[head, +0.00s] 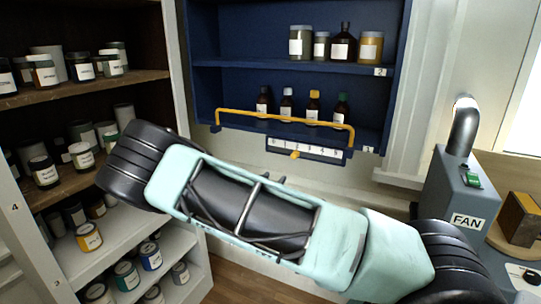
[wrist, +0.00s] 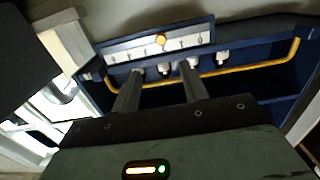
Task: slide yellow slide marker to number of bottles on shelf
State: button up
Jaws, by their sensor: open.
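The yellow slide marker (head: 295,154) sits on a white numbered scale (head: 318,152) under the blue shelf unit, left of the scale's middle in the head view. In the wrist view the marker (wrist: 161,39) is near the middle of the scale (wrist: 125,50); its numbers are too small to read surely. Several small dark bottles (head: 312,107) with differing caps stand on the lower blue shelf behind a yellow rail. My gripper (wrist: 160,72) is open and empty, its two fingers pointing toward the scale, apart from the marker. My arm hides it in the head view.
The yellow rail (head: 245,113) runs across the shelf front above the scale. The upper blue shelf (head: 240,65) holds jars and a dark bottle. An open cabinet with jars (head: 88,238) stands left. A grey FAN box (head: 462,200) with a pipe stands right.

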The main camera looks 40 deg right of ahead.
jog(key=p, duration=0.7)
send_near(293, 156)
jog(key=x, duration=0.7)
jog(key=shift+w+d, duration=0.15)
jog(key=shift+d, duration=0.25)
jog(key=shift+w+d+f, duration=0.1)
jog(key=shift+w+d, duration=0.1)
jog(key=shift+d, duration=0.3)
